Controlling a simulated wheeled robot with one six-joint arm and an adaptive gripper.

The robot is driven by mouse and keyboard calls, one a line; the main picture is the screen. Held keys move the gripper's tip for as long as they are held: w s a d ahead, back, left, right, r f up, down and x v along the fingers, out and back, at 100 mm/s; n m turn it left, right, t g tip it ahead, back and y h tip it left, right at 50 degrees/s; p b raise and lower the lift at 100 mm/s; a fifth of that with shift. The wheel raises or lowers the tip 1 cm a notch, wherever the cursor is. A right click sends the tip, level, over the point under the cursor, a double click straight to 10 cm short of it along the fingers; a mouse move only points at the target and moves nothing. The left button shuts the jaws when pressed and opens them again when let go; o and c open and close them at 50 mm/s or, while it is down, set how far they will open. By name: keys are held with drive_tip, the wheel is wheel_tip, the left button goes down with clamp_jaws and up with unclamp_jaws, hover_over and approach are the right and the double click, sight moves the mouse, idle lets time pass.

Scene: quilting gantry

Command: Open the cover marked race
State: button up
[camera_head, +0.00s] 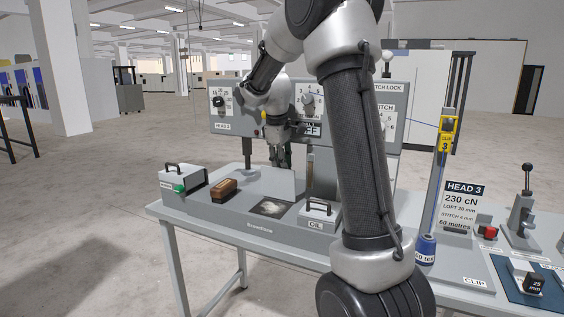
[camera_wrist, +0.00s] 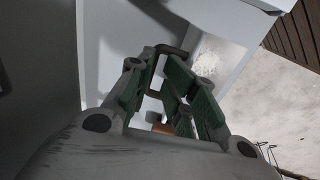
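A pale square cover (camera_head: 278,183) stands raised on the grey table, beside a square opening (camera_head: 270,208) with whitish fluff in it. No marking on this cover can be read. My gripper (camera_head: 279,158) is just behind the cover's upper edge, pointing down. In the wrist view, my gripper's green-padded fingers (camera_wrist: 163,88) stand apart, with a dark bar handle (camera_wrist: 168,52) between and just beyond them. I cannot tell whether either finger touches the handle. The fluff shows in the wrist view (camera_wrist: 208,55) too.
A cover marked OIL (camera_head: 318,216) with a handle lies right of the opening. A wooden brush (camera_head: 223,188) and a grey handled box (camera_head: 183,183) are to the left. The dial panel (camera_head: 235,118) stands close behind. A HEAD 3 card (camera_head: 460,205) is at the right.

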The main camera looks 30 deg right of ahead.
drive_tip(key=shift+s+a+f, duration=0.15)
drive_tip(key=shift+f, duration=0.55)
